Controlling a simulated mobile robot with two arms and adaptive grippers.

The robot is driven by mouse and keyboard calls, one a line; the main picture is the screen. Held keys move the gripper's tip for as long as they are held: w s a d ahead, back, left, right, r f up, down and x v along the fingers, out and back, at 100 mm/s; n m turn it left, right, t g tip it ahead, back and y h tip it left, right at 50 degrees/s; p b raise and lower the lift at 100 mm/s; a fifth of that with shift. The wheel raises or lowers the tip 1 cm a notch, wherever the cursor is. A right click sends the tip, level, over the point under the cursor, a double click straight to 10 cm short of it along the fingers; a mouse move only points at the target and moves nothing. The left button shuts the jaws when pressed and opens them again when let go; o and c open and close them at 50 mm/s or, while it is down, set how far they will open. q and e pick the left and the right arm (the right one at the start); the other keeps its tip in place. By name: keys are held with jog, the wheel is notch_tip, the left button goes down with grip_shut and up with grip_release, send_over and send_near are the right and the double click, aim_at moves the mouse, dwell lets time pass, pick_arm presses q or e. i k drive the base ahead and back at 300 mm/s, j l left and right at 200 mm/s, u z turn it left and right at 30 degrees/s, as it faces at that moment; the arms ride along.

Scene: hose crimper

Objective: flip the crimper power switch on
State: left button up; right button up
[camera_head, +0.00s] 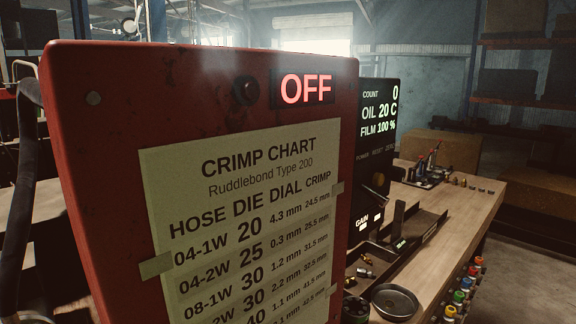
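The red crimper housing (110,110) fills the left and middle of the head view. Its display (303,88) reads OFF in lit red letters. A dark round lamp or button (246,88) sits left of the display. Behind its right edge stands a black control panel (367,142), showing count 0, oil 20 C and film 100 %. Small labels below these read POWER, RESET and ZERO. An amber knob (379,179) is lower on the panel. I cannot clearly make out the power switch; part of the panel is hidden by the red housing. Neither gripper is in view.
A paper crimp chart (245,215) is taped to the red housing. A wooden bench (478,200) extends to the right, with a metal bowl (394,301), a dark tray (425,238) and small fittings on it. Several coloured caps line its front edge. Floor is clear at the lower right.

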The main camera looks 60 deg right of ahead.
aim_at(380, 200)
jog(key=z, duration=2.2)
